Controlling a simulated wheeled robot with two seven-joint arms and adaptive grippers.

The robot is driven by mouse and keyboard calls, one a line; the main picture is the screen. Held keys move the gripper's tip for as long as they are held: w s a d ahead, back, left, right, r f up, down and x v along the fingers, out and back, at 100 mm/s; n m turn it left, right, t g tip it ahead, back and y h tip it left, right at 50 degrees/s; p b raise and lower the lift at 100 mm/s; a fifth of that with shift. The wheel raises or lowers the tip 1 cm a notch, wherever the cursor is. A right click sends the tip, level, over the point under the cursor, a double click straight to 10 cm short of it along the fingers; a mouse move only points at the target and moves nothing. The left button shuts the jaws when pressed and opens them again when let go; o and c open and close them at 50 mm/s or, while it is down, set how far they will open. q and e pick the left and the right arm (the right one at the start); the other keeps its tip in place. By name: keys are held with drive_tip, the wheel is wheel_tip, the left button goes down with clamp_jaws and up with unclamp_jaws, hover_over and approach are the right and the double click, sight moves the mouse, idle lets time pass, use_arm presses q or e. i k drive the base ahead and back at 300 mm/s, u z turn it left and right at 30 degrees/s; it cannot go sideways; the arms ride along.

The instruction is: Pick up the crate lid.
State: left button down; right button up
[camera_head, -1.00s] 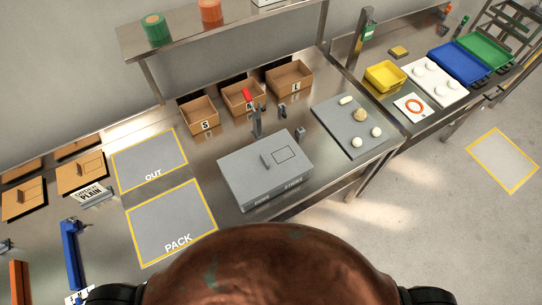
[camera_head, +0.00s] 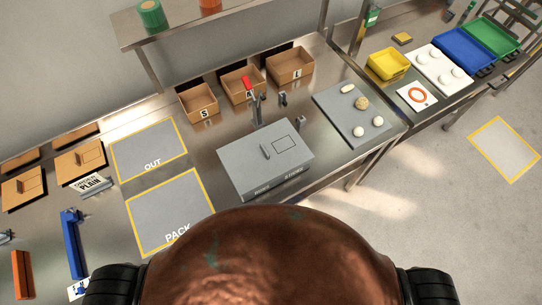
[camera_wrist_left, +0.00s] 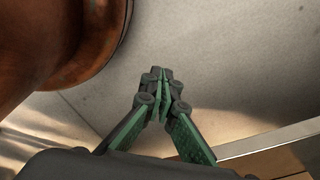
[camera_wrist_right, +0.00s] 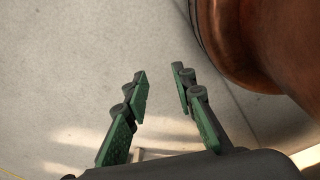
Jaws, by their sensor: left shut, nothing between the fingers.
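A grey crate (camera_head: 262,188) stands on the steel counter in the middle of the head view. Its flat grey lid (camera_head: 240,152) lies on top, with a raised bar handle (camera_head: 265,151) and a dark square outline beside it. Lettering runs along the crate's front side. My left gripper (camera_wrist_left: 161,78) is shut and empty in the left wrist view, above the pale floor. My right gripper (camera_wrist_right: 159,76) is open and empty in the right wrist view, also over the floor. Neither gripper shows in the head view, and neither wrist view shows the lid.
Behind the crate stand a red-tipped lever (camera_head: 254,105) and several cardboard boxes (camera_head: 200,104). A grey board (camera_head: 340,120) with dough pieces lies to its right. The PACK mat (camera_head: 165,210) to its left is bare. A shelf (camera_head: 180,25) overhangs the back.

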sight(253, 160)
drive_tip(key=k, duration=1)
drive_tip(key=u, duration=1.9)
drive_tip(key=i, duration=1.25)
drive_tip(key=z, duration=1.45)
